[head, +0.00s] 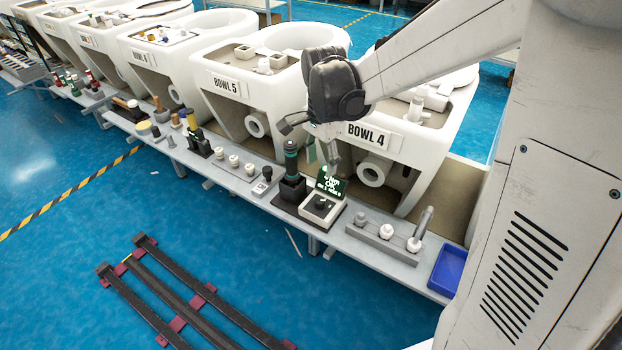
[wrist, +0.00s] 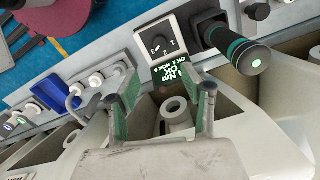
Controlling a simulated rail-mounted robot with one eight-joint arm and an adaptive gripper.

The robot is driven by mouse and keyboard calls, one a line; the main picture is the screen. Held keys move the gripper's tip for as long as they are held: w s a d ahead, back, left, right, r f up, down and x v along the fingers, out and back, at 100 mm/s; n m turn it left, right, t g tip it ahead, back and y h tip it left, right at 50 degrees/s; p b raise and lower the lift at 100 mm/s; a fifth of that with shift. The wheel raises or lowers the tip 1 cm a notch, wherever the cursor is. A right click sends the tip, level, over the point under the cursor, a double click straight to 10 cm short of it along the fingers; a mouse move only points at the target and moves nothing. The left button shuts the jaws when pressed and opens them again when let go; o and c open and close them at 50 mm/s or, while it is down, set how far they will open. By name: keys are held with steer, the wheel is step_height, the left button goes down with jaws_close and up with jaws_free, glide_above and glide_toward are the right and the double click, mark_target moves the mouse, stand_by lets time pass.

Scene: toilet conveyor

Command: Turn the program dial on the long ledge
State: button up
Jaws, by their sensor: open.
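The program dial (head: 320,203) is a black knob on a small pale box at the front of the long grey ledge (head: 372,262). In the wrist view the dial (wrist: 158,46) shows at the top centre, with the marks 1, 2 and 3 around it. A green-lettered display (head: 331,184) stands just behind it and reads OK 1 NOK 0. My gripper (head: 331,155) is above and behind the dial, near the display. In the wrist view my gripper (wrist: 168,84) has its two fingers apart with nothing between them; the dial lies beyond the tips, not touched.
A dark upright tool with a green top (head: 290,165) stands close left of the dial. A grey block with white knobs (head: 385,233) and a blue bin (head: 447,270) lie to the right. The Bowl 4 toilet (head: 395,150) stands behind the ledge.

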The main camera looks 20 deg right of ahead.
mark_target(320, 200)
step_height(320, 200, down, 14)
steer(key=b, duration=0.4)
steer(key=shift+r, duration=0.25)
jaws_close()
